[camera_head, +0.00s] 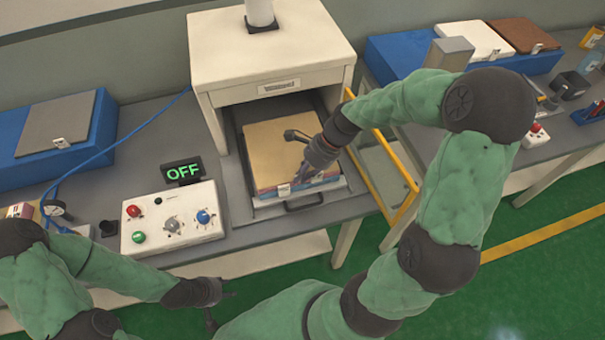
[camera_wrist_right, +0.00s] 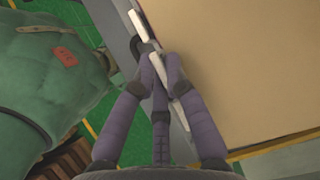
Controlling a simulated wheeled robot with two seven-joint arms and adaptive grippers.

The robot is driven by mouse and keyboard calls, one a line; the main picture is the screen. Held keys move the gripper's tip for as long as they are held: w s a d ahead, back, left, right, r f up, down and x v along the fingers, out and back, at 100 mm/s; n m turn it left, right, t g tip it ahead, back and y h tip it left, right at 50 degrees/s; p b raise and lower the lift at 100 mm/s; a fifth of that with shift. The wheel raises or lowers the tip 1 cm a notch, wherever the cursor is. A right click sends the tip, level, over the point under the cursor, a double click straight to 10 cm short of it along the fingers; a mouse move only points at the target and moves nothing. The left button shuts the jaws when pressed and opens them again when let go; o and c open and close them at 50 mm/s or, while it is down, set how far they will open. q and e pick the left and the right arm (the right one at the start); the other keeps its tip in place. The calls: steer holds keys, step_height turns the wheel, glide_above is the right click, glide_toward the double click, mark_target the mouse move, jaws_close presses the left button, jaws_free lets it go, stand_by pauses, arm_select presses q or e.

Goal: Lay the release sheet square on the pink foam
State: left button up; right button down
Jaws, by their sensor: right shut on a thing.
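The tan release sheet (camera_head: 275,148) lies on top of a layered stack in the open drawer, and its surface also shows in the right wrist view (camera_wrist_right: 250,65). Thin pink foam (camera_head: 327,177) shows at the stack's front edge, above a blue layer. The sheet looks roughly square on the stack; exact alignment is unclear. My right gripper (camera_head: 300,177) is at the sheet's front edge, shut on its white tab (camera_wrist_right: 181,108). In the right wrist view, the fingers (camera_wrist_right: 163,58) close around the tab. My left gripper (camera_head: 221,306) is open and empty, away at the lower left.
The white press housing (camera_head: 270,50) stands behind and over the drawer (camera_head: 300,208). A yellow-framed guard (camera_head: 385,160) stands right of it. A control box (camera_head: 172,222) and an OFF display (camera_head: 183,172) are to the left. Blue blocks with boards stand farther out.

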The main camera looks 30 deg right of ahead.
steer(key=c, duration=1.3)
jaws_free()
steer(key=shift+f, duration=0.1)
steer(key=p+v, duration=0.3)
steer(key=v, duration=0.9)
steer(key=shift+w, duration=0.1)
